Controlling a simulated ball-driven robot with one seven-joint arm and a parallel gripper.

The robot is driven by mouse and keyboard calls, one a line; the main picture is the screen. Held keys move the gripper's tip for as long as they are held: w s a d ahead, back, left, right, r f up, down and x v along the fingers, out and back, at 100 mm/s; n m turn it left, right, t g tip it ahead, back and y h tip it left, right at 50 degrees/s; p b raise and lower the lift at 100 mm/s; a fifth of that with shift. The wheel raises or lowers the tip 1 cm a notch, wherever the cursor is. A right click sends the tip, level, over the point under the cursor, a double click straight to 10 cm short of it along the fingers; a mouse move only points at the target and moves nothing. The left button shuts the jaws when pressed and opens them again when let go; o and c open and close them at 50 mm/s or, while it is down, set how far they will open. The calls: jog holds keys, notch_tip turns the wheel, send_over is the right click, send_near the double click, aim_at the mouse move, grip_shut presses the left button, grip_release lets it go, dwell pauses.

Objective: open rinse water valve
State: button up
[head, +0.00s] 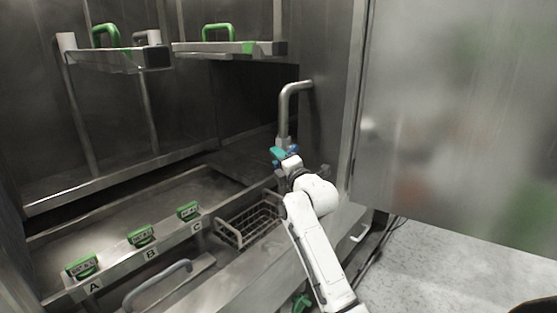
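A bent metal pipe (284,112) rises at the centre and hooks over to the right at its top. At its lower end is a small teal and blue part (278,153), which looks like the valve handle. My white arm reaches up from the lower right. My gripper (287,163) is at this part, overlapping it in the picture. The fingers are small and partly hidden, so I cannot tell whether they touch the handle or are closed on it.
Green-topped pieces labelled A (82,266), B (142,236) and C (188,211) line a ledge at left. A wire basket (249,224) sits beside my arm. Shelves with green handles (218,33) hang above. A large metal panel (460,120) stands at right, over speckled floor.

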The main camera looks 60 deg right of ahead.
jog(key=shift+o, duration=1.1)
jog(key=b+v, duration=0.2)
jog(key=v, duration=0.8)
jog(key=shift+s+a+b, duration=0.25)
jog(key=shift+s+b, duration=0.05)
